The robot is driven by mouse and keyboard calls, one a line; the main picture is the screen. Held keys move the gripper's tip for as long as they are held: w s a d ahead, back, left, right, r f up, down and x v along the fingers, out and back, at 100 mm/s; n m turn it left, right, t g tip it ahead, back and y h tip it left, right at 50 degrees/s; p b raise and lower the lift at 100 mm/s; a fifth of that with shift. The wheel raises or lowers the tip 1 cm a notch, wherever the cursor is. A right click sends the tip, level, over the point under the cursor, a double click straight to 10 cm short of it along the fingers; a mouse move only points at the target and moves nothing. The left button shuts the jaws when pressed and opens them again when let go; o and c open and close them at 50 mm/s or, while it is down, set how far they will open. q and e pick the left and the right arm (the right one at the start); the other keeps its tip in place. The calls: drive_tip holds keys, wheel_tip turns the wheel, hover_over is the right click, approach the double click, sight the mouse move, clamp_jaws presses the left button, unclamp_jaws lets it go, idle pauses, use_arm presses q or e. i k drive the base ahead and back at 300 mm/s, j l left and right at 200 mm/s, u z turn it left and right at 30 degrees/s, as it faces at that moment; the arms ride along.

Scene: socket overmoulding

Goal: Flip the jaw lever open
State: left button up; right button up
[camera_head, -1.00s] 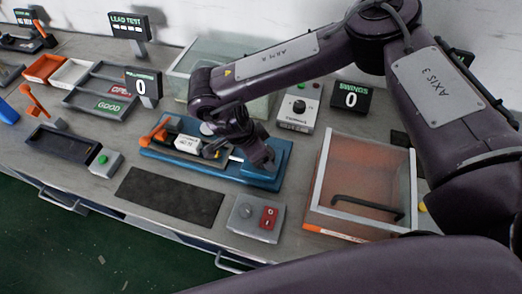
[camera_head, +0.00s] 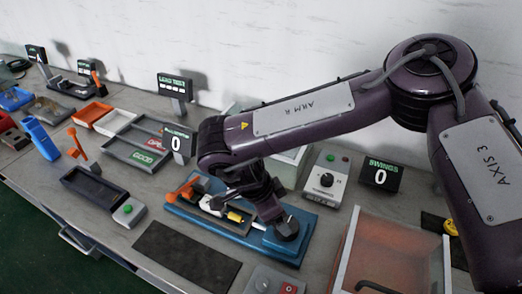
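The blue fixture (camera_head: 190,212) sits on the bench in the middle of the head view. An orange lever (camera_head: 181,189) stands at its left end, tilted upward. A small white part (camera_head: 211,203) and a yellow part (camera_head: 236,216) lie along the fixture beside the lever. My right gripper (camera_head: 287,229) points down over the fixture's right end, away from the orange lever. Its fingers are dark and small, and I cannot tell whether they are apart or whether they touch the fixture. My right wrist hides part of the fixture. My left gripper is not in view.
A black mat (camera_head: 187,257) lies in front of the fixture. A grey control box (camera_head: 326,176) and a swings display (camera_head: 381,175) stand behind it. Another orange lever (camera_head: 76,142) stands left, past a dark tray (camera_head: 92,186).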

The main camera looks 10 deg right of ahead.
sight(187, 191)
drive_tip(key=k+j, duration=0.15)
drive_tip(key=k, duration=0.35)
drive_tip(key=k+j, duration=0.15)
drive_tip(key=k, duration=0.3)
